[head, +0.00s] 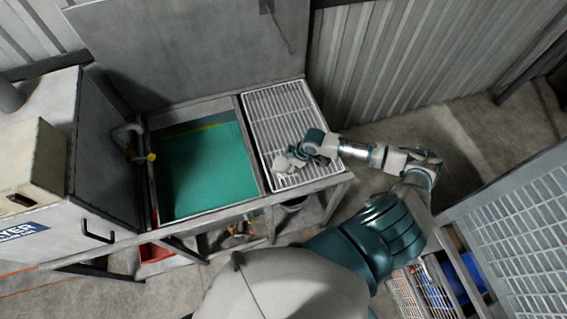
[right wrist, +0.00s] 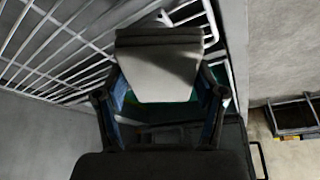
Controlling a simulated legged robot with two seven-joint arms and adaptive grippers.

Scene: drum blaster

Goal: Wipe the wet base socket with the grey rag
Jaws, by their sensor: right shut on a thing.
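My right gripper (head: 292,156) is over the white wire rack (head: 272,110) to the right of the sink. It is shut on a flat grey piece (right wrist: 160,75), which looks like the grey rag. In the right wrist view the piece spans the space between the two fingers, its upper band darker than its lower part. In the head view it is small and pale, by the fingertips. I cannot tell whether it touches the rack. I cannot make out the wet base socket in either view. My left gripper is not in view.
A sink basin with a green inside (head: 205,170) lies left of the rack, with a yellow-tipped spout (head: 151,157) at its left edge. A grey cabinet (head: 60,170) stands further left. A red bin (head: 155,252) is below. A mesh panel (head: 515,225) stands at right.

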